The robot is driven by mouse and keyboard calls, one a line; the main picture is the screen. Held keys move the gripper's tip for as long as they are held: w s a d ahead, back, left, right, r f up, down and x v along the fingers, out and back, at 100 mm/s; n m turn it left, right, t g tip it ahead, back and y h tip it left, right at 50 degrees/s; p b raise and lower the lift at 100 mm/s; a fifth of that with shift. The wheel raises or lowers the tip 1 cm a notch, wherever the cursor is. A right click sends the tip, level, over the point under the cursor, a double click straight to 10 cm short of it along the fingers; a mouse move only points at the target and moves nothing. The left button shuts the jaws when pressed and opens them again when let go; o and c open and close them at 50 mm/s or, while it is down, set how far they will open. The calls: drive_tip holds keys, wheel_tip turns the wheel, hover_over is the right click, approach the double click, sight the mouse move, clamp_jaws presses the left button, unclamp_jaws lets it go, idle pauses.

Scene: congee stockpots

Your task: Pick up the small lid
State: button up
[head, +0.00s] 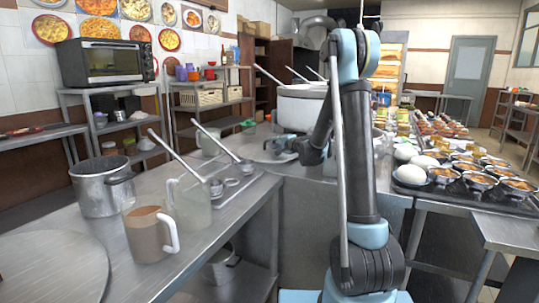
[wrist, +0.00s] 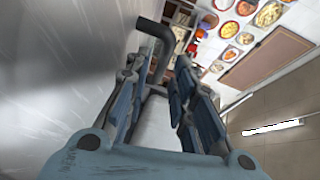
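In the wrist view a dark bent handle (wrist: 165,42) rises from a shiny steel surface (wrist: 65,70), seemingly the small lid's handle. I cannot tell whether that steel is the lid or the tabletop. My gripper (wrist: 164,68) has its fingers apart, one on each side of the handle, with a gap beside it; contact is unclear. In the head view my gripper (head: 282,149) is low over the counter, in front of the big white stockpot (head: 300,108).
A steel pot (head: 100,190), a brown mug (head: 147,238) and a clear jug (head: 190,203) stand on the left counter. A large round steel disc (head: 50,272) lies at front left. Ladles rest in a tray (head: 222,192). Several filled bowls (head: 478,180) stand at right.

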drive_tip(key=shift+r+x, duration=0.2)
drive_tip(key=shift+x, duration=3.35)
drive_tip(key=shift+w+d, duration=0.1)
drive_tip(key=shift+d, duration=0.15)
clamp_jaws()
